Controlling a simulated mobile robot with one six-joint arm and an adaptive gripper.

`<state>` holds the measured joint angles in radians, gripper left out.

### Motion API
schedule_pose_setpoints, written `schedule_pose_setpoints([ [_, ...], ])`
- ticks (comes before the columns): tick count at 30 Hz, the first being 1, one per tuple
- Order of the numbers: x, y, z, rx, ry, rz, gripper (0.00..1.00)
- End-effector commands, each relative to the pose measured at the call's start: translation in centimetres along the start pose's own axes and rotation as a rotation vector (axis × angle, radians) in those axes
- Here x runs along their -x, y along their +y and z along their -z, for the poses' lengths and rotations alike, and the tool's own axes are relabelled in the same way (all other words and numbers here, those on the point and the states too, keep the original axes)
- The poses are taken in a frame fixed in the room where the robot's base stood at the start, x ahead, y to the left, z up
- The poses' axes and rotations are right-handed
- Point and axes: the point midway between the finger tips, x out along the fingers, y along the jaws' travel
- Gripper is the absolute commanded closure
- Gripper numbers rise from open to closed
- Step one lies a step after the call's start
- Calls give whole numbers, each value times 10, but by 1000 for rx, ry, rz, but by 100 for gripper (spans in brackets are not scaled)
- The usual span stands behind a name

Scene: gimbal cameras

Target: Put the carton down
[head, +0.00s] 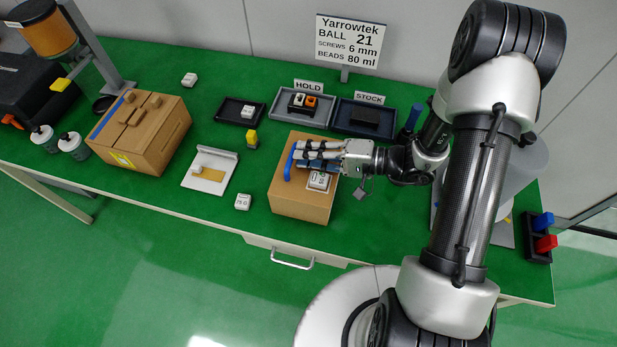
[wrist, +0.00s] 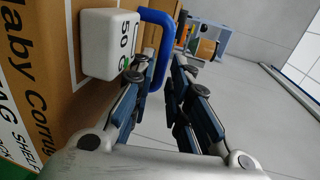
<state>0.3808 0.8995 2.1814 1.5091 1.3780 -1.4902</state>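The brown carton (head: 300,204) is near the front middle of the green bench in the head view; I cannot tell whether its base touches the bench. It has a blue handle (head: 289,163) and a white block (head: 319,181) marked 50 g on top. My gripper (head: 299,152) reaches in from the right over the top. In the wrist view the printed carton (wrist: 35,60) fills the left side, with the white block (wrist: 108,45) beside the fingers. The blue handle (wrist: 168,30) runs down between the fingertips (wrist: 164,75), which appear closed around it; the contact is partly hidden.
Another carton (head: 150,140) stands to the left, and a white tray (head: 212,170) lies between. A loose white block (head: 243,202) is left of my carton. Behind it are the HOLD tray (head: 272,105) and STOCK tray (head: 342,128). The bench's front edge is close.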

Motion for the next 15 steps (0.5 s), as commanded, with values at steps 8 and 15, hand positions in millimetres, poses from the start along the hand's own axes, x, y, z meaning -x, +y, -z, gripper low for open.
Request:
schedule_pose_setpoints([
  [8, -16, 0, 0, -1, 1, 0, 84],
  [15, -15, 0, 0, -1, 1, 0, 92],
])
